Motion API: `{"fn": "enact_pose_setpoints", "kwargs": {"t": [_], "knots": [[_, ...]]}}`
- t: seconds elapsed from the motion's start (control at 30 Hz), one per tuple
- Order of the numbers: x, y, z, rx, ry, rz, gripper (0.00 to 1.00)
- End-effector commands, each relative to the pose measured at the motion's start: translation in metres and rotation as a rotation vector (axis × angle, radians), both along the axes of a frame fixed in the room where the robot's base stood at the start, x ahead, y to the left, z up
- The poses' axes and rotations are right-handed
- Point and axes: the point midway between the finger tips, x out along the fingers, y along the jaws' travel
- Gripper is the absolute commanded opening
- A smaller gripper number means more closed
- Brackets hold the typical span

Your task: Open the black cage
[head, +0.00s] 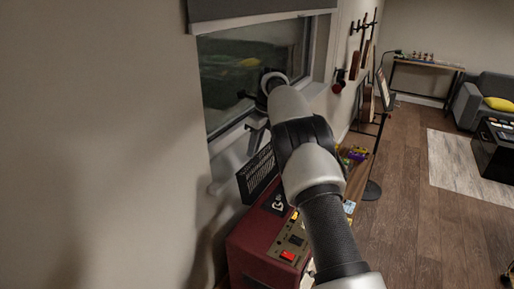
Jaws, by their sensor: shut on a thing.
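The black cage (259,173) shows as a dark slatted panel, tilted, above the left part of a red cabinet. Its right side is hidden behind my arm. My gripper (257,140) is partly hidden by my own wrist. It points down at the upper edge of the black cage and is shut on it. The fingertips are too small and dark to make out clearly. The inside of the cage cannot be seen from here.
The red cabinet (251,240) with a switch panel (292,243) stands below, close to the wall. A window (245,70) is right behind my wrist. A table with small coloured items is partly hidden behind my arm. The wooden floor (410,190) to the right is clear.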

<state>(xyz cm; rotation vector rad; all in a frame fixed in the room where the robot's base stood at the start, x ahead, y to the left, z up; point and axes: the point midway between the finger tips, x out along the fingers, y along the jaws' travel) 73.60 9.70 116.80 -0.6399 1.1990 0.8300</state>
Motion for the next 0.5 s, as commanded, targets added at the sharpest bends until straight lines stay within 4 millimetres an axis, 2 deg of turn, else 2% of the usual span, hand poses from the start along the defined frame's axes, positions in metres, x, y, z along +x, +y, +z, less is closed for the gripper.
{"fn": "enact_pose_setpoints", "kwargs": {"t": [0.03,0.5], "knots": [[0.0028,0.0091,-0.0013,0.013,-0.009,0.004,0.00],[0.0041,0.0160,-0.0029,0.019,-0.011,0.010,0.00]]}}
